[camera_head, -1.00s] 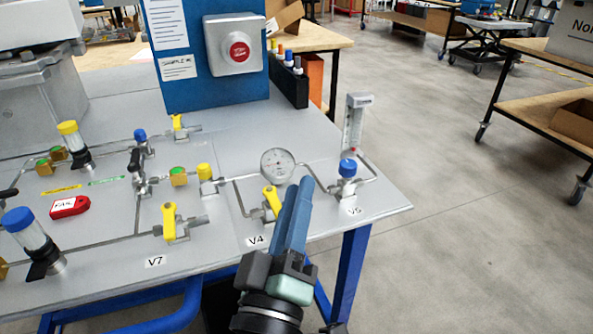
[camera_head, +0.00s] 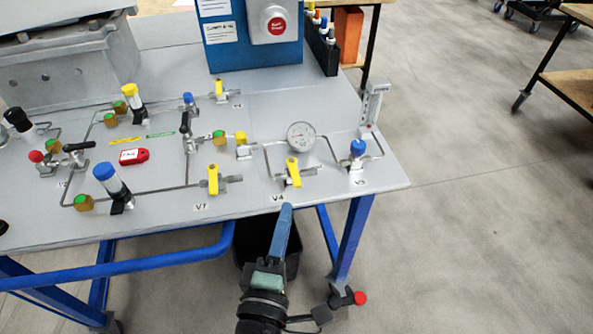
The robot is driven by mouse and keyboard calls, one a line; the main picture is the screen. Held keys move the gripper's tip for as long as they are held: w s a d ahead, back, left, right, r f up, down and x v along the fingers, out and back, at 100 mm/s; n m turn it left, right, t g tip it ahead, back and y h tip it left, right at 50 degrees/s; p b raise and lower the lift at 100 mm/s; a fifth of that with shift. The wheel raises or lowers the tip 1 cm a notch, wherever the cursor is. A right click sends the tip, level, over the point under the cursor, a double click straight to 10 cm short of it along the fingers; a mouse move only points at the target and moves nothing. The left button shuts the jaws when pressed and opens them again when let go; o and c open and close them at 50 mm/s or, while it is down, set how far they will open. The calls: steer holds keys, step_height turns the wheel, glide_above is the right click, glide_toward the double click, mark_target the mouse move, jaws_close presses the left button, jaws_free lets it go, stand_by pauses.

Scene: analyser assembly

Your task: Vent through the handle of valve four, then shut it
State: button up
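Valve four has a yellow lever handle (camera_head: 293,172) on a small metal body, with the label V4 (camera_head: 278,198) in front of it near the panel's front edge. The handle points roughly away from the edge, across the pipe run. My gripper (camera_head: 287,208) has blue fingers and points up at the front edge, just below the V4 label and apart from the handle. The fingers overlap in this view, so their gap cannot be judged. Nothing shows between them.
A round gauge (camera_head: 300,136) stands behind valve four. A blue-knobbed valve (camera_head: 357,149) and a flowmeter (camera_head: 372,104) stand to the right. A blue rail (camera_head: 150,257) runs below the panel. Open floor lies to the right.

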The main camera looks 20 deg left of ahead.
mark_target(296, 176)
steer(key=p+x, duration=0.1)
steer(key=x, duration=0.9)
steer(key=shift+d+p, duration=0.1)
steer(key=shift+p, duration=0.2)
steer(key=shift+s, duration=0.1)
jaws_close()
